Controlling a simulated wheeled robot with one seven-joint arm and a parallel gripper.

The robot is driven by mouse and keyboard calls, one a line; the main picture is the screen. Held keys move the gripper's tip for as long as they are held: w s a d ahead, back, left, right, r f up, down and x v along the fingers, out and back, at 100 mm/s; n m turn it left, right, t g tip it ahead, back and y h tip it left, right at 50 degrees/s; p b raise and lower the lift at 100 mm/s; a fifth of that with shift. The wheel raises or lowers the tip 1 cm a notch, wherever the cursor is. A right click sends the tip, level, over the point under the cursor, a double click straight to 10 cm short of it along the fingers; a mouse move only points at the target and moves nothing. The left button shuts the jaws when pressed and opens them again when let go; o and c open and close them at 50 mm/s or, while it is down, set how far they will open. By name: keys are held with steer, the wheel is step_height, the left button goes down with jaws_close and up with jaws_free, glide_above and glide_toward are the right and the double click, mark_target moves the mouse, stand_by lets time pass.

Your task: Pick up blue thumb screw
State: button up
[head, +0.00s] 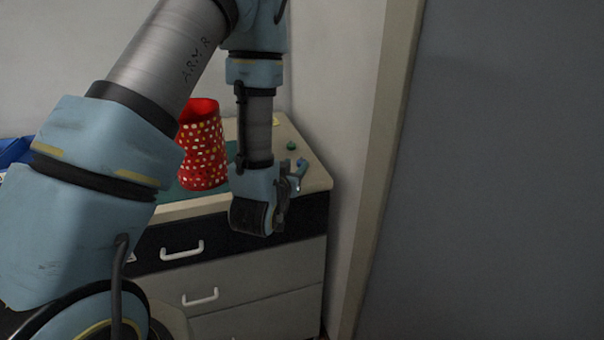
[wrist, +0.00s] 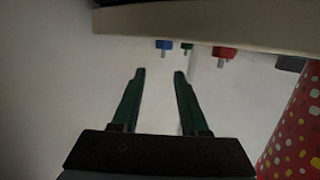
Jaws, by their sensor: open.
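The blue thumb screw (wrist: 164,44) shows small in the wrist view, where the picture appears upside down. It stands at the edge of the cabinet top, past my fingertips and roughly in line with the gap between them. In the head view a small blue piece (head: 301,163), which looks like the same screw, is close to my gripper (head: 296,181) near the right end of the cabinet top. My gripper (wrist: 159,74) is open, with nothing between its two dark green fingers.
In the wrist view a green screw (wrist: 187,46) and a red screw (wrist: 224,52) are beside the blue one. A red dotted container (head: 203,150) stands left of my gripper on the cabinet top (head: 318,178). A wall and grey panel (head: 490,170) are to the right.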

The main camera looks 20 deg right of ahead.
mark_target(301, 159)
steer(key=b, duration=0.2)
steer(key=shift+w+d+f+b, duration=0.2)
steer(key=shift+w+f+b, duration=0.1)
steer(key=shift+b, duration=0.1)
steer(key=shift+r+p+x, duration=0.2)
steer(key=shift+p+x, duration=0.5)
steer(key=shift+x, duration=0.5)
steer(key=shift+a+f+p+x, duration=0.15)
steer(key=shift+p+x, duration=0.3)
steer(key=shift+x, duration=0.45)
steer(key=shift+f+p+x, duration=0.2)
steer(key=shift+p+x, duration=0.3)
steer(key=shift+x, duration=0.45)
steer(key=shift+a+f+p+x, duration=0.15)
steer(key=shift+p+x, duration=0.3)
steer(key=shift+x, duration=0.45)
steer(key=shift+d, duration=0.1)
jaws_close()
